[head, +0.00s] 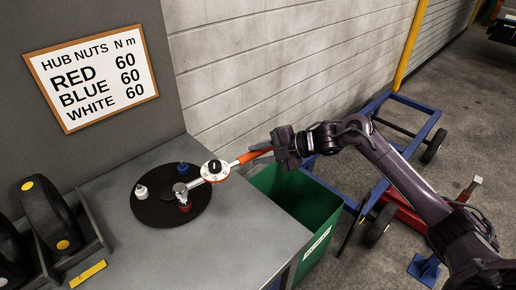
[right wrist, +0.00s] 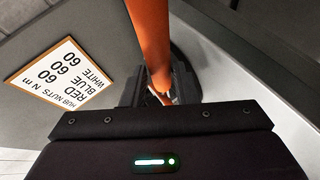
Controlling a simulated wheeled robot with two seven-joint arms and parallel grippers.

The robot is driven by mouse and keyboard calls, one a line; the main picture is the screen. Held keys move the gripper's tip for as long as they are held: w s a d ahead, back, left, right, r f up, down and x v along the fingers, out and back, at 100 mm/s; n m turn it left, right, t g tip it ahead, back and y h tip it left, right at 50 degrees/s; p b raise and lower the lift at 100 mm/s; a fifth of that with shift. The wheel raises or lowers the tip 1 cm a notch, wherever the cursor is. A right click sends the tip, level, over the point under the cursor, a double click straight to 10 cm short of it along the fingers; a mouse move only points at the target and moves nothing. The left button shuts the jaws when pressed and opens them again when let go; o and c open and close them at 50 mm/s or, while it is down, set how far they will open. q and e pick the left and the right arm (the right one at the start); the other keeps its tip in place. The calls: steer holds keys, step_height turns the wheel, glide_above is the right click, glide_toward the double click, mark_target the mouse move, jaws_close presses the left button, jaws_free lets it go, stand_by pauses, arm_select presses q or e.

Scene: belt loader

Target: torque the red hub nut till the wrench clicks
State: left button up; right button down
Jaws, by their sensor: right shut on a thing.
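The torque wrench (head: 215,170) has an orange handle and a round white dial with a dark knob. A blue nut (head: 182,168) and a white nut (head: 141,191) stand on the same black round hub plate (head: 155,210). My right gripper (head: 273,149) is shut on the handle's outer end, beyond the bench edge. The right wrist view shows the orange handle (right wrist: 150,40) between the fingers (right wrist: 160,94). My left gripper is not in view.
A sign (head: 95,77) lists 60 N m for red, blue and white. A green bin (head: 300,199) stands right of the grey bench (head: 235,235), below my right gripper. A blue frame cart (head: 405,140) is behind. Dark wheels (head: 45,215) sit in a rack at left.

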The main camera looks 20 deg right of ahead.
steer(key=shift+s, duration=0.3)
steer(key=shift+s, duration=0.15)
steer(key=shift+s+d+m+t+h+p, duration=0.1)
steer(key=shift+s+m+t+h+p, duration=0.45)
steer(key=shift+s+p, duration=0.35)
steer(key=shift+s+f, duration=0.1)
steer(key=shift+s, duration=0.05)
steer(key=shift+s+m+t+p, duration=0.25)
steer(key=shift+s+m+p, duration=0.1)
steer(key=shift+s, duration=0.1)
steer(key=shift+w+d, duration=0.1)
